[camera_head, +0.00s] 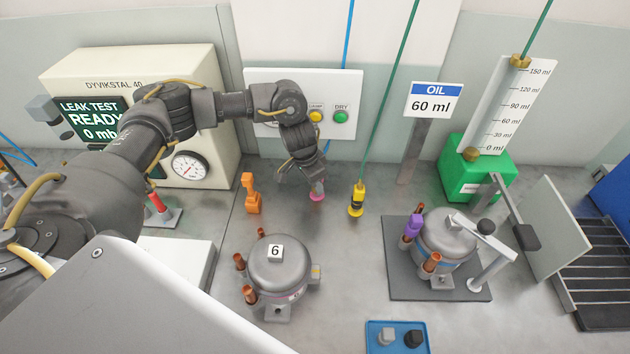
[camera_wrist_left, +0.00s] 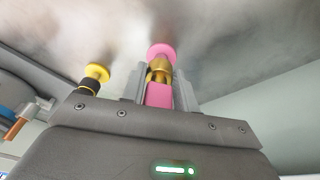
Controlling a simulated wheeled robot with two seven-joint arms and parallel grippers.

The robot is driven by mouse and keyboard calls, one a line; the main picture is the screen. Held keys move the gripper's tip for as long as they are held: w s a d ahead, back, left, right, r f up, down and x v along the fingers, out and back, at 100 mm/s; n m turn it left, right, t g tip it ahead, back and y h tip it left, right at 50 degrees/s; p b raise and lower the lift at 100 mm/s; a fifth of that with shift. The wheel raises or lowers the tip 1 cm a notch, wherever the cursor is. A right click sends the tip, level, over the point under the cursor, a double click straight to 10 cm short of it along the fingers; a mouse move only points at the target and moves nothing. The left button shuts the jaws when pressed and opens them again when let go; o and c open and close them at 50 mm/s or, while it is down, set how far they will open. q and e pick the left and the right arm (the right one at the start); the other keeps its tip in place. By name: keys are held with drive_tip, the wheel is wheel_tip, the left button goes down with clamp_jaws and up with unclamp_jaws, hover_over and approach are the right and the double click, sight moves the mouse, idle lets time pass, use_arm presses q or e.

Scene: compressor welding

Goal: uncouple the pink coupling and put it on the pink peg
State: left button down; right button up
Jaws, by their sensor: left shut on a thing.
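My left gripper (camera_head: 317,186) is low over the bench, in front of the wall panel. It is shut on the pink coupling (camera_wrist_left: 158,95), which shows between the fingers in the left wrist view. A brass part (camera_wrist_left: 158,72) lies between the coupling and a pink disc (camera_wrist_left: 162,50), which looks like the foot of the pink peg. In the head view only a small pink patch (camera_head: 317,197) shows below the fingertips. I cannot tell whether the coupling is seated or just above the peg. My right gripper is not in view.
A yellow coupling (camera_head: 356,200) with a green hose stands close to the right of the gripper. An orange fitting (camera_head: 251,194) stands to its left. Compressor 6 (camera_head: 279,262) is in front; another compressor (camera_head: 443,238) with a purple coupling (camera_head: 412,226) is at right.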

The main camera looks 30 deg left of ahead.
use_arm(q)
drive_tip(key=c, duration=1)
unclamp_jaws()
drive_tip(key=v, duration=1)
drive_tip(key=shift+r+b, duration=0.3)
drive_tip(key=shift+r, duration=0.05)
